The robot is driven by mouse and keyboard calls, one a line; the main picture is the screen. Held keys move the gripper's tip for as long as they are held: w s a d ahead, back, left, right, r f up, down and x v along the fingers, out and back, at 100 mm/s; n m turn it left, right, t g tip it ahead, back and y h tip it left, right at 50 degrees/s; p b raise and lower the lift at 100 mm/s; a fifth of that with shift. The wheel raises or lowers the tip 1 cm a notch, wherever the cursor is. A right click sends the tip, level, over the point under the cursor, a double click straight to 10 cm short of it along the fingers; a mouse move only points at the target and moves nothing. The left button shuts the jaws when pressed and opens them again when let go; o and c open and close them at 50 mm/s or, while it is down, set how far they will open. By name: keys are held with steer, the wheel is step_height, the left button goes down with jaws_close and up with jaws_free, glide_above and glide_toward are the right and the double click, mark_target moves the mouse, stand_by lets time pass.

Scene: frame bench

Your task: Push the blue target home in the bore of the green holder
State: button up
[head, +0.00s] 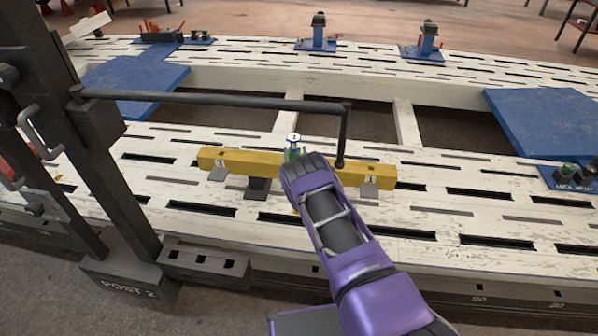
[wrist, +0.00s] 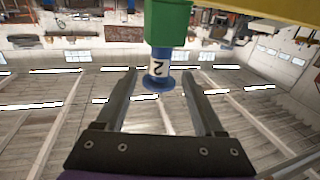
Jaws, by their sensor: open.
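The green holder (wrist: 168,20) is at the top of the wrist view, mounted on a yellow bar (head: 226,158). The blue target (wrist: 158,83) sticks out of it, with a white band marked 2 and a round blue flange at its end. In the head view, the target (head: 294,138) shows as a small white and blue top above the holder (head: 291,153). My gripper (wrist: 161,74) is open, with its two fingers on either side of the target's end in the wrist view and gaps visible on both sides. In the head view, my wrist hides the fingertips and part of the holder.
A dark horizontal arm (head: 220,99) runs from the post (head: 75,130) on the left and drops at its end (head: 343,135) beside the holder. The white slotted bench (head: 440,215) surrounds open floor gaps. Blue plates (head: 545,125) and small fixtures (head: 318,35) stand farther off.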

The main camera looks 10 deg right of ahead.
steer(key=s+p, duration=0.2)
steer(key=s, duration=1)
steer(key=shift+s+a, duration=0.2)
steer(key=shift+a, duration=0.15)
